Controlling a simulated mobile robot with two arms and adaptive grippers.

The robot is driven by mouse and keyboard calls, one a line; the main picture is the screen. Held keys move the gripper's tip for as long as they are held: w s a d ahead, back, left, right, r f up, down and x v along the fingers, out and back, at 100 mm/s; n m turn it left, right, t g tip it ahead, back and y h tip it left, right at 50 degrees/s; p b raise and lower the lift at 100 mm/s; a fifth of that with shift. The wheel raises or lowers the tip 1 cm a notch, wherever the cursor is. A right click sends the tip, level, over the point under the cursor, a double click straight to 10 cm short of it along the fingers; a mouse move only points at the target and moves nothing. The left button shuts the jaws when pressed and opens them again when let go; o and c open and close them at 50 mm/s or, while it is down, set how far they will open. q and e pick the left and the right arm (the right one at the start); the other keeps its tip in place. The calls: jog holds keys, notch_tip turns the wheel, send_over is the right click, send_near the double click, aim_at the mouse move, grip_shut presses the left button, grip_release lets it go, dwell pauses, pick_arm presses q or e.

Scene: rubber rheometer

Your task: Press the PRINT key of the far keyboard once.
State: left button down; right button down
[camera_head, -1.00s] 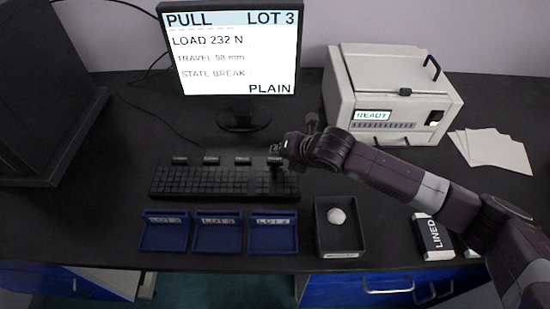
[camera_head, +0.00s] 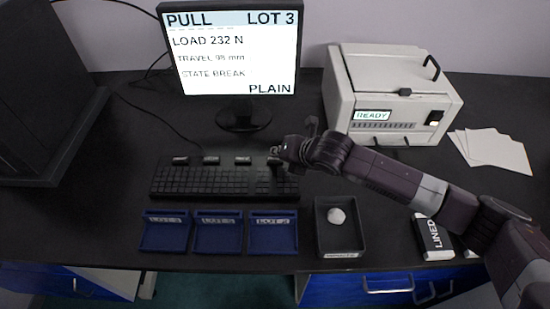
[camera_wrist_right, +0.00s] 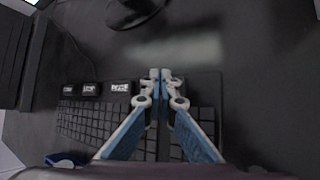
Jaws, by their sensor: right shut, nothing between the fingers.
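A black keyboard (camera_head: 215,182) lies in front of the monitor, with a row of separate labelled keys along its far edge. Three of these keys show in the wrist view, the nearest one to the fingers being a labelled key (camera_wrist_right: 119,87); the labels are too small to read surely, so I cannot tell which is PRINT. My right gripper (camera_head: 276,160) is at the right end of that row. In the wrist view its two blue-grey fingers (camera_wrist_right: 160,75) are shut together, empty, and hide the rightmost key. I cannot tell whether the tips touch it. My left gripper is not in view.
The monitor (camera_head: 232,50) stands behind the keyboard. A beige instrument (camera_head: 385,95) reading READY is at the back right. Blue trays (camera_head: 218,251) and a black tray (camera_head: 340,247) lie in front.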

aim_at(277, 161)
jog(key=shift+f, duration=0.45)
dwell(0.6)
jog(key=shift+r+p, duration=0.9)
jog(key=shift+p, duration=0.1)
notch_tip(277, 161, up, 5)
jog(key=p, duration=0.5)
dwell(0.4)
